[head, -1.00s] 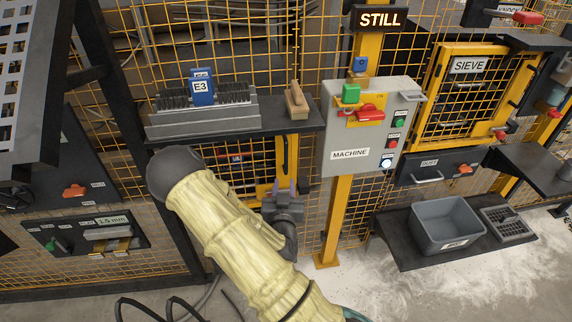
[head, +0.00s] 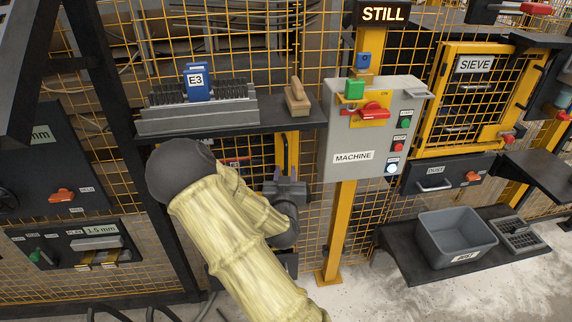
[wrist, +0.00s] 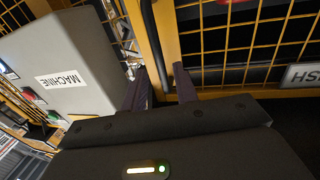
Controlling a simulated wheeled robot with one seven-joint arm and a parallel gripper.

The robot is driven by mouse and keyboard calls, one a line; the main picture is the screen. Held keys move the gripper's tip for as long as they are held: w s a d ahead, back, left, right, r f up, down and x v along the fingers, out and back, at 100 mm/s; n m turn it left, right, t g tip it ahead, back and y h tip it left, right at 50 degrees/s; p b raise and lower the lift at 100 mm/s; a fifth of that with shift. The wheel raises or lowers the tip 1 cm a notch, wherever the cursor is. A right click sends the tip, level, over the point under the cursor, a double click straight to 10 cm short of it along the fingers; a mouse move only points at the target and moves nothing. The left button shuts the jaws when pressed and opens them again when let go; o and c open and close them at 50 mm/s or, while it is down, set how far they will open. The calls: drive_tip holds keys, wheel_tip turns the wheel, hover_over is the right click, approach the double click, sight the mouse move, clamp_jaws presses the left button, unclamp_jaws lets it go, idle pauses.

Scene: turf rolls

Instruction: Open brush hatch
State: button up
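The brush hatch shows in the wrist view as a yellow-framed mesh door (wrist: 215,40) with a dark interior behind it. A white label at its right is cut off and upside down. A dark bar, apparently its handle (wrist: 149,22), runs along the yellow frame down to my fingertips. In the head view the hatch is mostly hidden behind my arm, under the shelf. My gripper (wrist: 160,88) has its two purple fingers apart, with the lower end of the bar seen between them. I cannot tell whether they touch it. My gripper also shows in the head view (head: 284,178).
The grey machine box (head: 370,130) stands close right of my gripper, on a yellow post. Above my arm is a dark shelf (head: 290,124) with the E3 brush block (head: 198,85) and a wooden block (head: 297,98). A grey bin (head: 456,238) stands lower right.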

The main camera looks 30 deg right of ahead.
sight(286, 162)
drive_tip(key=x, duration=0.6)
clamp_jaws()
